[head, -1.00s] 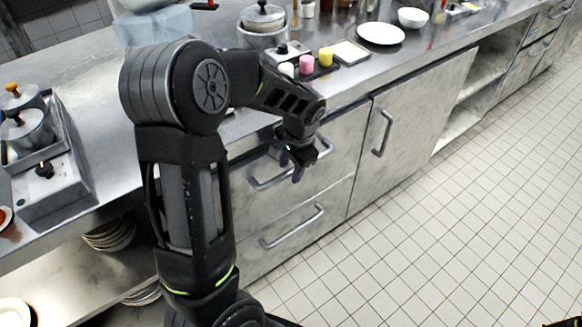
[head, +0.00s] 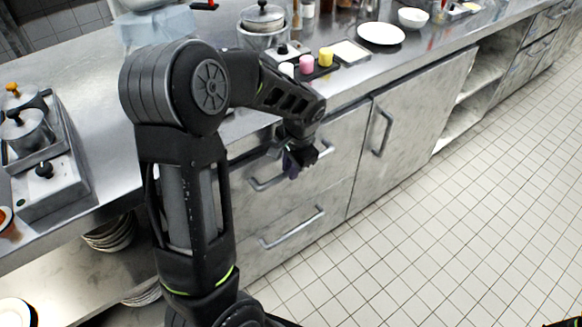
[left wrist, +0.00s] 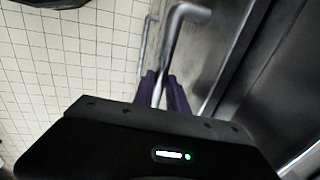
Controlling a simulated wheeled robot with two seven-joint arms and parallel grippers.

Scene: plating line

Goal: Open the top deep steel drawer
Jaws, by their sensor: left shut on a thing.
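The top deep steel drawer (head: 337,143) is under the counter, with a horizontal bar handle (head: 262,184) on its front. The drawer front looks flush with the cabinet, so it appears closed. My left gripper (head: 294,168) is at the top drawer's handle, with its dark purple fingers shut on the bar. In the left wrist view the handle (left wrist: 186,12) runs down between the two fingers (left wrist: 164,92). The fingers hide part of the bar.
A lower drawer with its own handle (head: 292,229) sits below. A cabinet door (head: 405,125) with a vertical handle is to the right. The counter holds pots, a tray with colored cups and a white plate (head: 381,34). The tiled floor (head: 450,220) in front is clear.

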